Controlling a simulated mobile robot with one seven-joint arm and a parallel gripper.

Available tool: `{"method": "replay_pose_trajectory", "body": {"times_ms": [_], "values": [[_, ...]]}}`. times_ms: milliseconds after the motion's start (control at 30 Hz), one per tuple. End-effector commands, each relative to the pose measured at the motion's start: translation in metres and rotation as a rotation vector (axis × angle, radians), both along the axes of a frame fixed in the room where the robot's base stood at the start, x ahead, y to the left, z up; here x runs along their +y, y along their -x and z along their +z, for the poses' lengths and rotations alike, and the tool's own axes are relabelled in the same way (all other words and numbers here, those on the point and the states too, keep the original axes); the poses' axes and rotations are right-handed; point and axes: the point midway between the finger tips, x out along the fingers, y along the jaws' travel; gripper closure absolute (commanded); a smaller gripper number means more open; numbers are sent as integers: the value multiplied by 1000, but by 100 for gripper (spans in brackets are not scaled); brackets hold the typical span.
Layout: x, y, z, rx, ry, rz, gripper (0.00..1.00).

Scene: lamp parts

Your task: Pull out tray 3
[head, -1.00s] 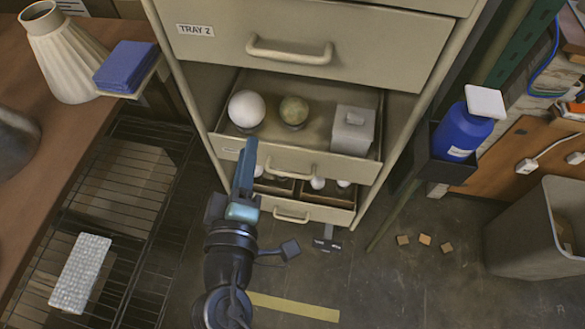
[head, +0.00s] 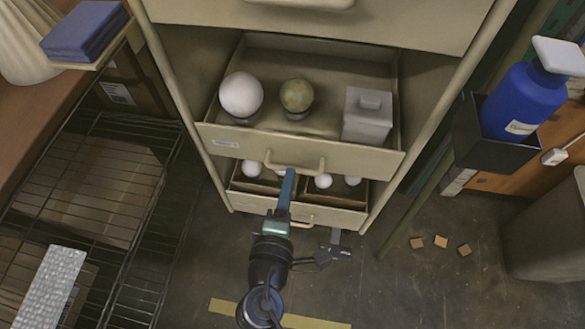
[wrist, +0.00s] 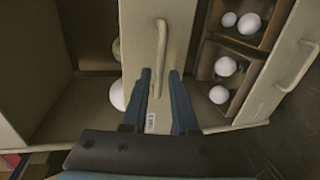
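Tray 3 (head: 300,149) is a beige drawer, partly out of the cabinet. It holds a white ball (head: 241,94), a greenish ball (head: 297,95) and a grey lidded box (head: 367,115). Its bar handle (head: 306,168) is in the middle of its front; it also shows in the wrist view (wrist: 161,45). My gripper (head: 288,176) is at this handle in the head view. In the wrist view my gripper (wrist: 160,72) is open, with a blue finger on either side of the handle's near end. Whether the fingers touch the handle is unclear.
Below, another open drawer (head: 245,202) holds several white balls in compartments. A closed drawer front (head: 330,22) is above. A wire rack (head: 88,190) stands left. A blue bottle (head: 525,100) in a holder is at right. Small wooden blocks (head: 441,241) lie on the floor.

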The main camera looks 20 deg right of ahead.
Motion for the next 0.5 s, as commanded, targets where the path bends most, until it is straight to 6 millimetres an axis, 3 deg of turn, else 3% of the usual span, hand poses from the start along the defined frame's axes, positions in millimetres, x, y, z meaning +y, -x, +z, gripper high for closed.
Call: {"method": "replay_pose_trajectory", "body": {"times_ms": [200, 500], "values": [[-19, -27, -8, -1, 1, -2, 73], [-25, -37, -10, 1, 0, -1, 73]]}}
